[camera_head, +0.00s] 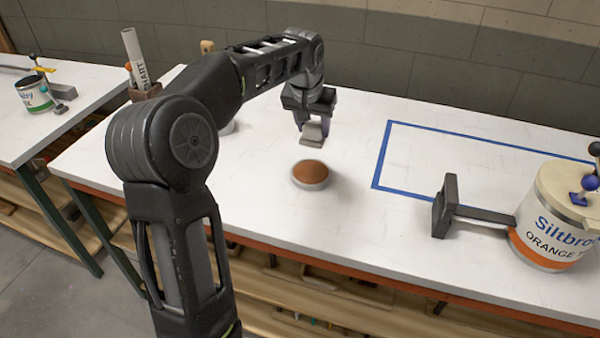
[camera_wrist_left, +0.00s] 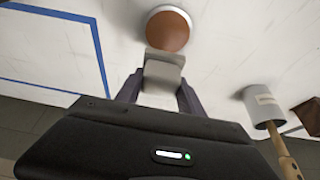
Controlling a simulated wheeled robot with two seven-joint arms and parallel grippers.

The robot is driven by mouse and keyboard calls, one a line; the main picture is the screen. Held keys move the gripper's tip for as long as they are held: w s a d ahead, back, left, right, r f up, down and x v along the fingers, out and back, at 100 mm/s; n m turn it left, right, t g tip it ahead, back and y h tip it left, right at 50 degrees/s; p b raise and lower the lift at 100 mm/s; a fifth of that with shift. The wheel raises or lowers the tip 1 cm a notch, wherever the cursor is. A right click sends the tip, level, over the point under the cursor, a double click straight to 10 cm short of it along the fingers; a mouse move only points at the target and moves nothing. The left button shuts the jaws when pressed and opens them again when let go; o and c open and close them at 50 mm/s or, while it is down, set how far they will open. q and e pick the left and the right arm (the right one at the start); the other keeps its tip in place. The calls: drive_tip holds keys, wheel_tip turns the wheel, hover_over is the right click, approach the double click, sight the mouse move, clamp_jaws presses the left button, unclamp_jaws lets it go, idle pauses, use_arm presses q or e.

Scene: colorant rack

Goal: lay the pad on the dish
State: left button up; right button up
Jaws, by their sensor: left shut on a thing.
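The dish (camera_head: 310,175) is a small round grey dish with a brown top, lying on the white table. In the left wrist view the dish (camera_wrist_left: 168,30) is just beyond the fingertips. My left gripper (camera_head: 312,128) is shut on a small grey pad (camera_head: 312,133). It holds the pad above the table, behind the dish in the head view. In the left wrist view the pad (camera_wrist_left: 162,72) sits between the two fingers and its far edge shows close to the dish. My right gripper is not in view.
A large Siltbrook can (camera_head: 545,240) with a dark handled block (camera_head: 445,205) beside it stands at the right. Blue tape (camera_head: 380,155) outlines a bare area. A white roll (camera_head: 133,55) in a brown holder stands at the back left. The table's front edge is clear.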

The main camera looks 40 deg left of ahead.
use_arm(q)
drive_tip(key=shift+s+a, duration=0.15)
drive_tip(key=shift+f, duration=0.35)
approach(313, 167)
drive_tip(key=shift+w+a+f, duration=0.1)
drive_tip(key=shift+w, duration=0.35)
drive_tip(key=shift+w+a+f, duration=0.1)
drive_tip(key=shift+w+a, duration=0.05)
drive_tip(key=shift+w, duration=0.3)
drive_tip(key=shift+f+p, duration=0.3)
drive_tip(key=shift+f, duration=1.6)
drive_tip(key=shift+f, duration=0.1)
drive_tip(key=o, duration=1.4)
drive_tip(key=shift+c, duration=0.2)
